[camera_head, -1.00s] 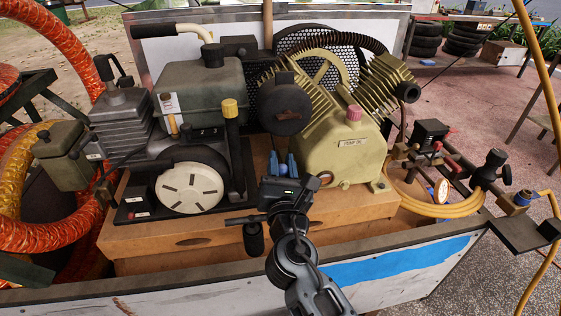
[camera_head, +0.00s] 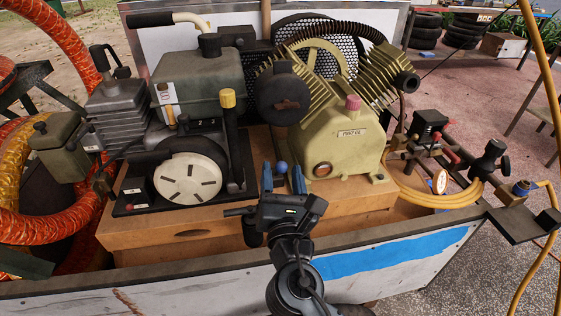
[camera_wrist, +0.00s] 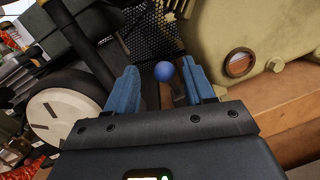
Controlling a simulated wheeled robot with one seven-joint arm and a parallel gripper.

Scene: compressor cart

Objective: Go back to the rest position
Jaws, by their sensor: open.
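My gripper (camera_head: 284,179) is in front of the compressor cart, over the front edge of the wooden base (camera_head: 150,232). Its two blue fingers are apart, and they also show in the wrist view (camera_wrist: 158,90). A small blue ball-shaped part (camera_head: 281,167) shows between the fingertips and beyond them, and it also shows in the wrist view (camera_wrist: 164,71). The fingers are not closed on it. What the blue part is fixed to is hidden.
The engine with its pale round cover (camera_head: 189,180) stands to the left. The olive pump (camera_head: 338,145) stands to the right, with a gauge (camera_head: 440,181) and yellow hose beyond it. The cart's front wall (camera_head: 190,287) runs below my arm. Orange ducting (camera_head: 75,45) is at far left.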

